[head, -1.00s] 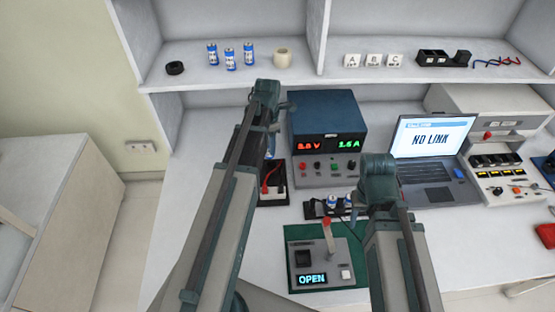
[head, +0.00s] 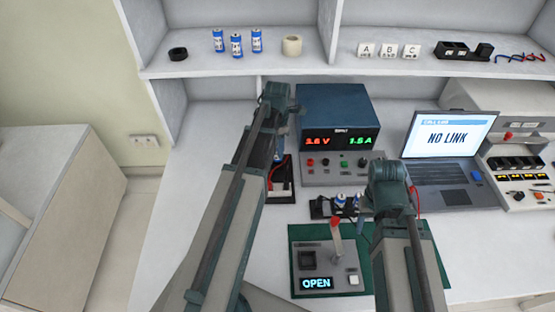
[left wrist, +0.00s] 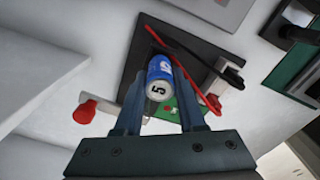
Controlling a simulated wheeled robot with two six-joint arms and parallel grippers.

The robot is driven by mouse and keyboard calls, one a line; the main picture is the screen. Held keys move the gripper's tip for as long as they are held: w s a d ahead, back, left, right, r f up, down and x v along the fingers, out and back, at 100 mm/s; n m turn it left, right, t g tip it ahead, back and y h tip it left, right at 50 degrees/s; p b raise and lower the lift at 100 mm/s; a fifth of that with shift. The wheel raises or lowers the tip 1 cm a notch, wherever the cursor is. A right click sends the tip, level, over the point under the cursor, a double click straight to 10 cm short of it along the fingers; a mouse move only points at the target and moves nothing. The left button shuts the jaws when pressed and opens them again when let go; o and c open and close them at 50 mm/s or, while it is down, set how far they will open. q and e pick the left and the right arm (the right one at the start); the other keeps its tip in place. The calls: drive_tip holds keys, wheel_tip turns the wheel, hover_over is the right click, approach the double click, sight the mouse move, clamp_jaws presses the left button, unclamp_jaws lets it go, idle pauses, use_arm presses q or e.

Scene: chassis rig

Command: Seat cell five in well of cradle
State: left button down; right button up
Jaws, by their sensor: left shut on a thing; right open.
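Cell five (left wrist: 160,75), blue with a white end marked 5, is between the fingers of my left gripper (left wrist: 163,98) in the left wrist view. The gripper is shut on it. The cradle (left wrist: 205,48), a dark tray with a red and a black lead, lies beyond the cell; the cell overlaps it in this view. I cannot tell whether the cell touches the well. In the head view my left gripper (head: 277,150) is at the cradle (head: 284,197), its fingers mostly hidden by the arm.
A power supply (head: 340,135) stands behind the cradle. A black holder with blue-white parts (head: 322,208) and a lever box reading OPEN (head: 312,262) are in front. A laptop (head: 445,135) is at right. Several blue cells (head: 237,45) stand on the shelf.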

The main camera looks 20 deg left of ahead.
use_arm(q)
wheel_tip(320, 180, down, 4)
drive_tip(key=b, duration=0.3)
drive_tip(key=shift+r+b, duration=0.2)
drive_tip(key=shift+b, duration=0.15)
use_arm(e)
wheel_tip(320, 180, down, 4)
drive_tip(key=shift+r, duration=0.2)
use_arm(q)
drive_tip(key=shift+f, duration=0.2)
use_arm(e)
drive_tip(key=shift+f, duration=0.15)
use_arm(q)
drive_tip(key=c, duration=0.5)
unclamp_jaws()
drive_tip(key=shift+r, duration=0.2)
